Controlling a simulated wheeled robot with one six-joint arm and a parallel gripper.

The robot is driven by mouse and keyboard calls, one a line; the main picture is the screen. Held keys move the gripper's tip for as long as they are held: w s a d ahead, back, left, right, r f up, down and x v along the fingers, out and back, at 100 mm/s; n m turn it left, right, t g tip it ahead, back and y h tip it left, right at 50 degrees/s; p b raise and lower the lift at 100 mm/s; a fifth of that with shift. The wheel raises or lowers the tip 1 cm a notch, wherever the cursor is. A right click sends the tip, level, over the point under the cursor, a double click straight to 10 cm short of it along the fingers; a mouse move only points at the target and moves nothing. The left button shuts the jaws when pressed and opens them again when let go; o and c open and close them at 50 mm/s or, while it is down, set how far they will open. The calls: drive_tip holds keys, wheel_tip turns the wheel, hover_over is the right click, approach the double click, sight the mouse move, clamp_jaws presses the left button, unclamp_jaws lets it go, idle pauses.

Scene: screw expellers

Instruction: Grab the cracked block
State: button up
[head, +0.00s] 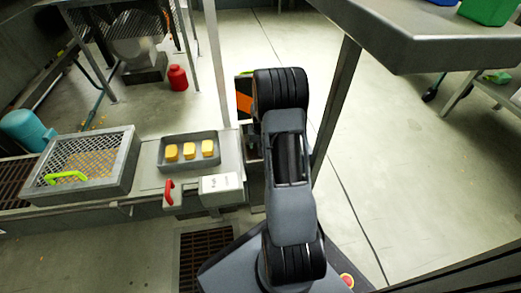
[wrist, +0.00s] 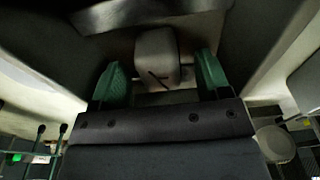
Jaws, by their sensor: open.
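A pale grey block (wrist: 158,57) with a dark crack-like line on its face shows in the wrist view. It lies between the two green fingers of my gripper (wrist: 161,75), with a visible gap on each side. The gripper is open and holds nothing. My arm hides the gripper and this block in the head view. Three yellow blocks sit in a grey tray (head: 190,163) left of my arm in the head view; no crack can be made out on them.
A mesh-topped box (head: 128,165) with a green handle stands left of the tray. A white box (head: 221,189) and a red handle (head: 169,192) are in front of it. A metal table (head: 440,50) overhangs at right. Open floor lies beyond my arm.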

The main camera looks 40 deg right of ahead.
drive_tip(key=shift+f, duration=0.4)
drive_tip(key=shift+c, duration=0.5)
drive_tip(key=shift+r, duration=0.1)
drive_tip(key=c, duration=0.9)
